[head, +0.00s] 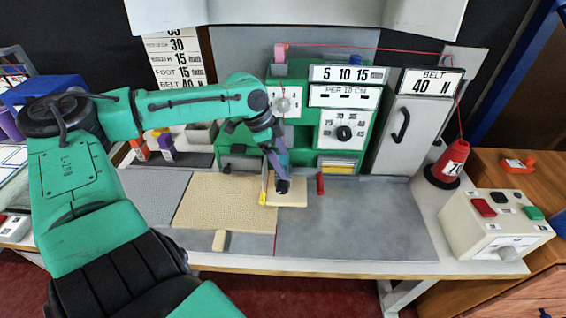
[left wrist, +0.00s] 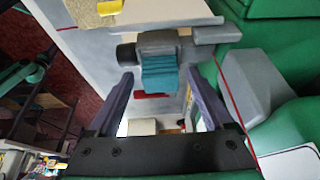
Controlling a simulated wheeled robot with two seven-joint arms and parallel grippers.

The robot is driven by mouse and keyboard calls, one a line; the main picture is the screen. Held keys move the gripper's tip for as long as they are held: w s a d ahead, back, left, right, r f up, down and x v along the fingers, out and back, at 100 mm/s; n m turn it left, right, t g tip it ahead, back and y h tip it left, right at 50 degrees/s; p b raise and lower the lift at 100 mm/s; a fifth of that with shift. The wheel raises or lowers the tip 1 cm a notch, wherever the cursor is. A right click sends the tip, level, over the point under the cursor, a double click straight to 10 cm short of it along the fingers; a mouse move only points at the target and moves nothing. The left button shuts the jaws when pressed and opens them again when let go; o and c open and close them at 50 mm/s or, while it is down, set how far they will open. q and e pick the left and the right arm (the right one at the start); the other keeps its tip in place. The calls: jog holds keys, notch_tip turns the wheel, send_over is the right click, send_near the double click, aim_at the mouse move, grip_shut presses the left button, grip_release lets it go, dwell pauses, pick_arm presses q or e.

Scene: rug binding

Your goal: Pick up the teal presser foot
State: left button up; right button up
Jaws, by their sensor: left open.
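The teal presser foot (left wrist: 159,76) shows in the left wrist view as a ribbed teal block with a grey part above it and a dark round knob to its left. My left gripper (left wrist: 160,82) is open, with one purple finger on each side of the block. Gaps show between the fingers and the block, and I cannot tell how deep it sits between them. In the head view my left gripper (head: 280,180) is low in front of the green machine; I cannot make out the presser foot there. My right gripper is not in view.
The green machine (head: 296,132) stands behind my gripper. A beige rug (head: 215,203) lies on the table, with a yellow piece (head: 263,193) at its right. A red cylinder (head: 320,184) stands to the right. The grey surface (head: 365,225) at right is clear. A control box (head: 495,226) stands farther right.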

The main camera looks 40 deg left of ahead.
pick_arm(q)
jog(key=shift+w+f, duration=0.15)
jog(key=shift+f, duration=0.1)
jog(key=c, duration=0.9)
grip_shut()
jog(key=shift+r, duration=0.1)
